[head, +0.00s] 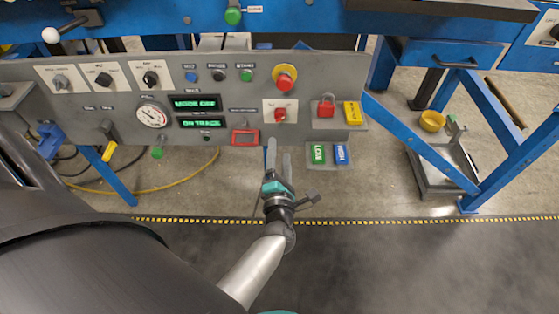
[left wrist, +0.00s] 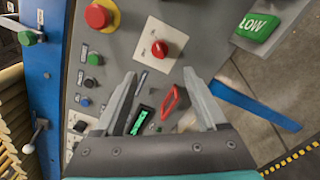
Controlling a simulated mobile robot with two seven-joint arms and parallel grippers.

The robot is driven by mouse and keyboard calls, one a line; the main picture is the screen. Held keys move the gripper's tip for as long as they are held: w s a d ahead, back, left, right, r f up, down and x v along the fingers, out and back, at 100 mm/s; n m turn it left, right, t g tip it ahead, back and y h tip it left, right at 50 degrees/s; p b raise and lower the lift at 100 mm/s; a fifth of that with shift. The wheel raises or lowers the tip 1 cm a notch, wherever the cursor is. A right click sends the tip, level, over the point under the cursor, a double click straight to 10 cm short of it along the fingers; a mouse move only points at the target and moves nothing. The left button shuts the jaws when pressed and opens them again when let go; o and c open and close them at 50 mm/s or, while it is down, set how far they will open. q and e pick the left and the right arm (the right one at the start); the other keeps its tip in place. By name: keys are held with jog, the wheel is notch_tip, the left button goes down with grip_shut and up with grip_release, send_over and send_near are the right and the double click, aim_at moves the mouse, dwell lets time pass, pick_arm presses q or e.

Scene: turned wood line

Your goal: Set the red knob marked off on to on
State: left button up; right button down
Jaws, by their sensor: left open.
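The red knob (head: 281,114) sits on a white plate on the grey control panel, below a big red button with a yellow collar. In the left wrist view the red knob (left wrist: 160,48) lies ahead of the fingertips, with a pale mark on it; its small labels cannot be read. My left gripper (head: 277,150) is open and empty, its fingers pointing up at the panel just below the knob in the head view. In the left wrist view the left gripper (left wrist: 160,79) has its two fingers well apart, and neither appears to touch the knob. My right gripper is not in view.
A red rectangular frame (head: 245,137) is left of the fingers. A red padlock (head: 326,105), a yellow tag (head: 352,113) and green LOW (head: 318,154) and blue HIGH (head: 341,154) tags are to the right. Displays (head: 195,103) read MODE OFF and ON TRACK.

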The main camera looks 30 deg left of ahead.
pick_arm(q)
jog(key=v, duration=0.3)
jog(key=shift+s+d, duration=0.15)
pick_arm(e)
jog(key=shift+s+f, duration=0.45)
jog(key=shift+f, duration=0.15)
